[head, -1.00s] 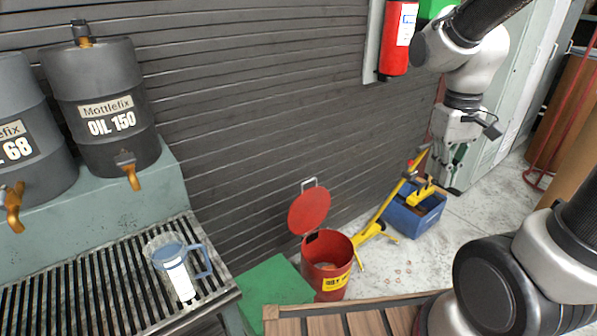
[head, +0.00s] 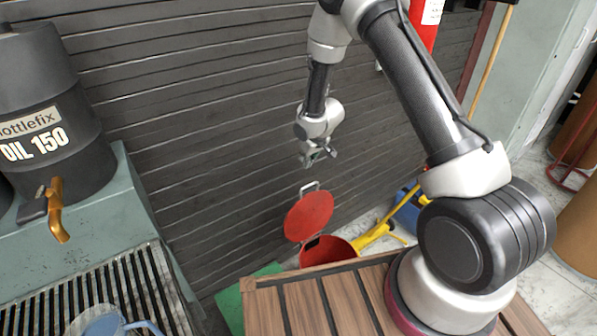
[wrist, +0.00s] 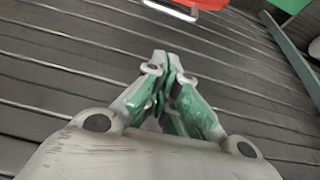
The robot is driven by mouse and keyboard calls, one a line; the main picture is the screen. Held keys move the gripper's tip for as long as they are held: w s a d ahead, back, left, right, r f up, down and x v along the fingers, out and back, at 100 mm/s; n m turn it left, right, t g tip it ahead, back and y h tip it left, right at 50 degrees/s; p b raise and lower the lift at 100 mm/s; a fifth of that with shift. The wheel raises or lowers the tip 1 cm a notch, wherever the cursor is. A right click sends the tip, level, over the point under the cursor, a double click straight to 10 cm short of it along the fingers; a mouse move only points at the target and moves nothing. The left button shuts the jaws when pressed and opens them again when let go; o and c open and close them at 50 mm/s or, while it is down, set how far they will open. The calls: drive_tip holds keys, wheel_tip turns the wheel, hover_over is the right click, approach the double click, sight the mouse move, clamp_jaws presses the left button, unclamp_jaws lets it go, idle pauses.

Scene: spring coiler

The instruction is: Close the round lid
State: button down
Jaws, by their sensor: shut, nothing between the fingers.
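The round red lid (head: 309,216) stands raised on the back rim of the red can (head: 328,252), tilted up toward the slatted wall, with a metal handle (head: 309,187) at its top edge. The front of the can is hidden by my wooden deck. My gripper (head: 320,160) is shut and empty in front of the wall, above the lid and apart from it. In the wrist view the green-padded fingers (wrist: 165,90) are together. Part of the lid (wrist: 192,4) and its handle (wrist: 172,10) show at the top edge there.
The dark slatted wall (head: 230,130) stands close behind the can. A yellow jack (head: 372,236) and a blue bin (head: 408,215) are to the can's right. A green surface (head: 232,305) lies to its left, beside the slatted bench (head: 120,290) with a blue-handled jug (head: 105,325).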

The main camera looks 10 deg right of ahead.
drive_tip(key=w+a+x, duration=0.1)
drive_tip(key=x, duration=0.9)
drive_tip(key=shift+s+d+r, duration=0.1)
drive_tip(key=shift+s+d, duration=0.2)
drive_tip(key=shift+s, duration=0.35)
drive_tip(key=shift+s+d, duration=0.35)
drive_tip(key=shift+s, duration=0.3)
drive_tip(key=shift+s+d+r, duration=0.1)
drive_tip(key=shift+s+d, duration=0.2)
drive_tip(key=shift+s, duration=0.35)
drive_tip(key=shift+s+t, duration=0.1)
drive_tip(key=shift+t, duration=0.2)
